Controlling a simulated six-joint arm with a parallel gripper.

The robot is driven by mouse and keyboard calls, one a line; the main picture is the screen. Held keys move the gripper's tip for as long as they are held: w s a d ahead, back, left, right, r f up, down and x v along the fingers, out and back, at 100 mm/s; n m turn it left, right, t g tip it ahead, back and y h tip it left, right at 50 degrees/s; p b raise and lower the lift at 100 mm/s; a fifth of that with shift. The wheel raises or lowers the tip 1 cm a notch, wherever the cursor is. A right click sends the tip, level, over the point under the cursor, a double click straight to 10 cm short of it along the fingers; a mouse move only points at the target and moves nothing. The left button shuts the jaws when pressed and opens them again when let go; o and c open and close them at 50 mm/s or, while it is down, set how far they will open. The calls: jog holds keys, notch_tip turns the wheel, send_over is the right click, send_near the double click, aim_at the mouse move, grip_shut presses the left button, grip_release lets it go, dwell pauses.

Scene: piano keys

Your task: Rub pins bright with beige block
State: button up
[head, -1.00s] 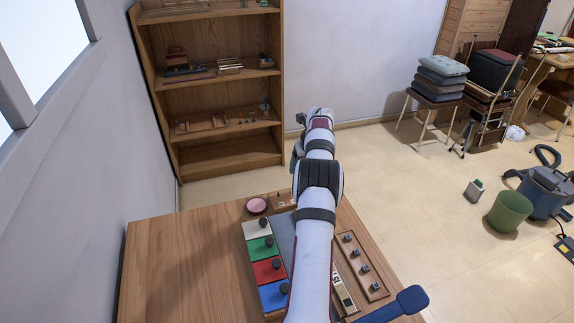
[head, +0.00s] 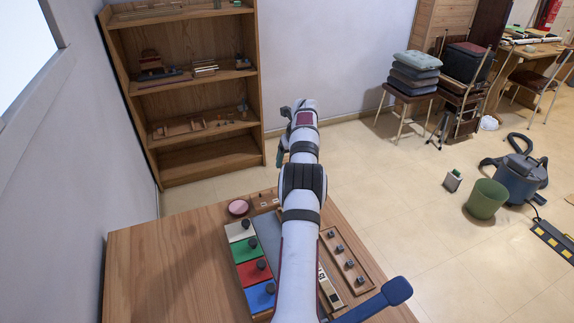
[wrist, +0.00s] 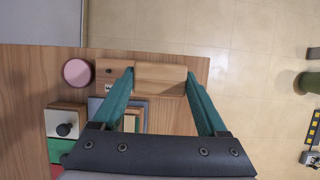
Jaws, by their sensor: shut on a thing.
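My gripper (wrist: 160,78) shows in the wrist view with its two teal fingers on either side of a light wooden block, which looks like the beige block (wrist: 160,70), and is shut on it. The block is over the table's far edge, beside a small wooden stand (wrist: 108,72) with a dark hole and a white label. In the head view the stand (head: 265,199) is partly behind my arm, and the block is hidden. Several small dark grey pegs, perhaps the pins, sit on a wooden strip (head: 346,262) to the right of my arm.
White, green, red and blue boards with dark knobs (head: 251,267) lie left of my arm. A pink round dish (head: 238,207) is near the table's far edge. A key-like piece (head: 329,289) lies beside the strip. The table's left part (head: 165,265) is clear.

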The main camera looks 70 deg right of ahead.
jog(key=shift+f, duration=3.85)
jog(key=shift+w+a, duration=0.25)
jog(key=shift+w, duration=0.05)
jog(key=shift+c, duration=0.8)
jog(key=shift+w+a, duration=2.65)
jog(key=shift+a, duration=0.05)
jog(key=shift+s+d, duration=2.9)
jog(key=shift+w+a, duration=2.95)
jog(key=shift+a, duration=0.05)
jog(key=shift+s+d+r, duration=0.1)
jog(key=shift+s+d, duration=2.85)
jog(key=shift+d, duration=0.05)
jog(key=shift+w+a, duration=2.9)
jog(key=shift+a, duration=0.05)
notch_tip(320, 180, up, 8)
